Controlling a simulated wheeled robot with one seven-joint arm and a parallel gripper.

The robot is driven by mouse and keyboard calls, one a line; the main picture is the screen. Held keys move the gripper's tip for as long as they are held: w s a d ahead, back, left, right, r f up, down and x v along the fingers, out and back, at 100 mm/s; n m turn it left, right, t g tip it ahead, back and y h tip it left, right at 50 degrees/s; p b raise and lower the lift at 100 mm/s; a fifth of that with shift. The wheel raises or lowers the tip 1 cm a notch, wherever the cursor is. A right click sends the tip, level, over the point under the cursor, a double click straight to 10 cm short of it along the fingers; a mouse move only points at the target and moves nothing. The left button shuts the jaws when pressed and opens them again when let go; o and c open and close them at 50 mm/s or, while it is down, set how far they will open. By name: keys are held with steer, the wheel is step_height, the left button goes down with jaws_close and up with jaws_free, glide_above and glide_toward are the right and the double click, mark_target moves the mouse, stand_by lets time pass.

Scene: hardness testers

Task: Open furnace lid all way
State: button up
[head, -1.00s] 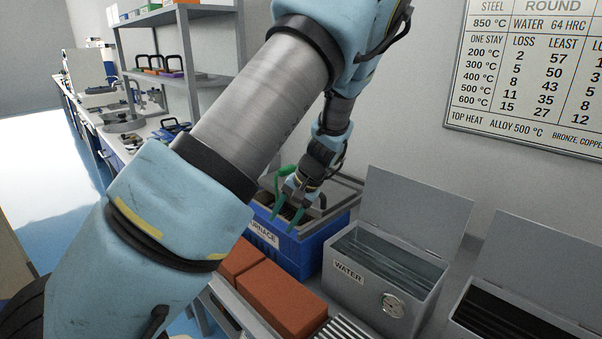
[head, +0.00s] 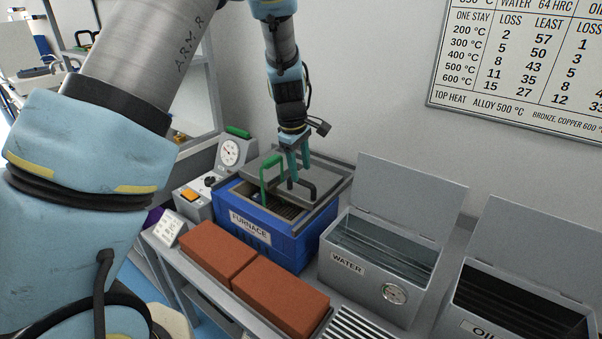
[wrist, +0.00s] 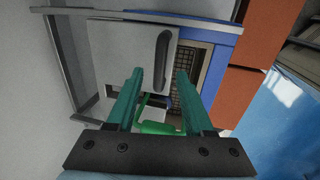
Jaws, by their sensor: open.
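The blue furnace (head: 290,248) stands on the bench, with its label facing front. Its grey lid (wrist: 115,65) lies flat over part of the top and carries a dark bar handle (wrist: 162,50). Beside the lid, part of the dark grated inside (wrist: 190,65) is uncovered. A green arched handle (head: 264,180) rises at the furnace's top left. My gripper (head: 298,170) is open, pointing down over the furnace top. In the wrist view its teal fingers (wrist: 160,76) are apart, with the dark handle beyond their tips; contact cannot be told.
Two orange-brown bricks (head: 280,295) lie in front of the furnace. The open water tank (head: 365,285) and oil tank (head: 500,318) stand to the right. A gauge device (head: 228,153) stands to the left. The wall is close behind.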

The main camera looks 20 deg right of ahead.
mark_target(303, 180)
steer(key=shift+w+d+f, duration=0.1)
steer(key=shift+d+f, duration=0.05)
steer(key=shift+f, duration=0.7)
steer(key=shift+w+d+f, duration=0.1)
steer(key=shift+d+f, duration=0.05)
steer(key=shift+f, duration=0.7)
jaws_close()
